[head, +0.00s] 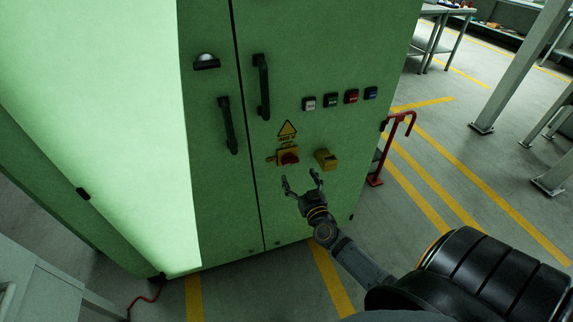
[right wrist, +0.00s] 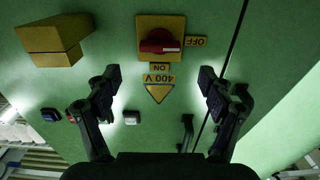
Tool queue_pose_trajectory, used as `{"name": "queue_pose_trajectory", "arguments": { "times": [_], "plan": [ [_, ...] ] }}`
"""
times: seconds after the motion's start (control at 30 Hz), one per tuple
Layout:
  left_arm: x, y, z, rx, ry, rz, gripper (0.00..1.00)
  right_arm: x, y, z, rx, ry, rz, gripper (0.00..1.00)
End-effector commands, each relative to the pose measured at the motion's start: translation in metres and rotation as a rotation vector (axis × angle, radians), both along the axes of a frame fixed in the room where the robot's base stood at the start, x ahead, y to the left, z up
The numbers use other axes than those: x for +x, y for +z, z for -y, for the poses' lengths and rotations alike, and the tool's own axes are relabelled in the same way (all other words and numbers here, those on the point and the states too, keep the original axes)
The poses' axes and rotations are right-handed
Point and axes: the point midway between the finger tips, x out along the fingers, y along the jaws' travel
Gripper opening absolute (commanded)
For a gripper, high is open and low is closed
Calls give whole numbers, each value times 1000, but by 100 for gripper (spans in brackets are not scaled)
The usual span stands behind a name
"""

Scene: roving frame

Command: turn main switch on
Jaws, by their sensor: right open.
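The main switch (head: 289,157) is a red rotary knob on a yellow plate on the green cabinet's right door. In the right wrist view the switch (right wrist: 159,42) appears upside down, with an OFF label (right wrist: 196,41) beside it and an ON label (right wrist: 160,67) on another side. The red handle lies along the line toward the OFF label. My right gripper (head: 302,178) is open and empty, just below the switch in the head view. In the right wrist view its fingers (right wrist: 158,80) are spread wide, apart from the knob. My left gripper is not in view.
A yellow box (head: 326,159) sits right of the switch, also seen in the wrist view (right wrist: 51,43). A warning sign (head: 287,130), several push buttons (head: 330,101) and door handles (head: 262,86) are above. A red post (head: 393,148) stands right of the cabinet.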

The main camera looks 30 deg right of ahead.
Motion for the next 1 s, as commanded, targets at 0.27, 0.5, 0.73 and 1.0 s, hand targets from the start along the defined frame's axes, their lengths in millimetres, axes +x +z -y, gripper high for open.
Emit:
{"name": "queue_pose_trajectory", "arguments": {
  "times": [0.27,0.5,0.73,1.0],
  "plan": [
    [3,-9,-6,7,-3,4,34,54,-2,13,0,0,0,81],
    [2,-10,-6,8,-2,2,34,69,-1,16,0,0,-1,81],
    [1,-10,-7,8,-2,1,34,69,-1,16,0,0,-2,77],
    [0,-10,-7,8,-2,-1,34,69,-1,16,0,0,-2,40]
  ]
}}
